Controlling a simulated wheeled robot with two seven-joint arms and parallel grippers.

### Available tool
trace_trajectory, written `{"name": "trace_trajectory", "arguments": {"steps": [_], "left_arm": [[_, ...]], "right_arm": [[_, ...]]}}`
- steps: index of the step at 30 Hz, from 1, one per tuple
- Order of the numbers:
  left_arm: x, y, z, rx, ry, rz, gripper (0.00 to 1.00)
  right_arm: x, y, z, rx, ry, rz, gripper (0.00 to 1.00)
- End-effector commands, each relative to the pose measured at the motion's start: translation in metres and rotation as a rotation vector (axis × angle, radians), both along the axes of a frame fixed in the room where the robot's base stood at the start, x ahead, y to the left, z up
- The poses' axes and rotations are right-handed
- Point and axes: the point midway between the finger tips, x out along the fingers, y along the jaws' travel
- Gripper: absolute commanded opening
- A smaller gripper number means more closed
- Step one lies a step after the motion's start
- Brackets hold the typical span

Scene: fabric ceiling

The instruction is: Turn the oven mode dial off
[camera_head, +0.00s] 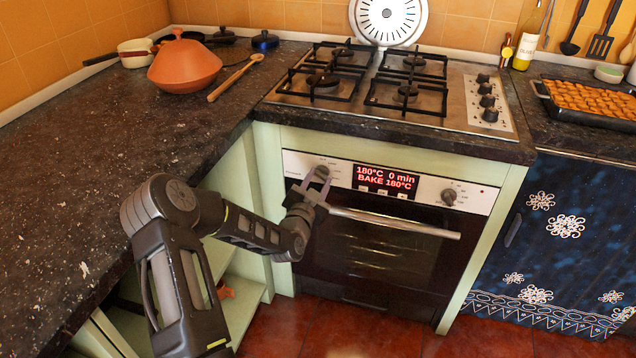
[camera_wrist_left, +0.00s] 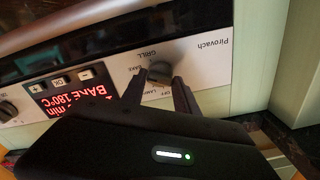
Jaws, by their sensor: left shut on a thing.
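The oven (camera_head: 375,240) has a white control panel with a red display (camera_head: 386,179) reading "180°C 0 min BAKE 180°C". My left gripper (camera_head: 318,180) is at the left end of this panel and mostly covers the left dial there. In the left wrist view, upside down, the dark mode dial (camera_wrist_left: 160,71) sits between the fingertips of my left gripper (camera_wrist_left: 160,88), which is shut on it. The words OFF, LAMP, BAKE and GRILL are printed around this dial. Its exact pointer direction is hard to make out. My right gripper is in neither view.
A second dial (camera_head: 448,196) is at the panel's right end. The oven door handle (camera_head: 400,222) runs just below my left gripper. The cooktop (camera_head: 470,95) is above, an orange tagine (camera_head: 184,66) stands on the left counter, and a baking tray (camera_head: 543,96) is at right.

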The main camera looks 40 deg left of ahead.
Motion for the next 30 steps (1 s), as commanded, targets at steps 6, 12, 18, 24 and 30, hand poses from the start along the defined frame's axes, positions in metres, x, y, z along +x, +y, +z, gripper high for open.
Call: {"name": "trace_trajectory", "arguments": {"steps": [6,12,18,24,30], "left_arm": [[0.000,0.000,-0.002,-0.110,-0.041,-0.001,0.00],[0.000,0.000,-0.003,-0.265,-0.094,-0.002,0.00],[0.000,0.000,-0.003,-0.443,-0.157,-0.001,0.00],[0.000,0.000,-0.003,-0.623,-0.220,-0.001,0.00],[0.000,0.000,-0.003,-0.802,-0.283,-0.001,0.00]], "right_arm": [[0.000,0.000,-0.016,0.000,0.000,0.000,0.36],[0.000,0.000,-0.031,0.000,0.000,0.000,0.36],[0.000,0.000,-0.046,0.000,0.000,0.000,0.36],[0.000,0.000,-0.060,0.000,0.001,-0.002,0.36],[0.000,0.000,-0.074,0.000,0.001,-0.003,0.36]]}}
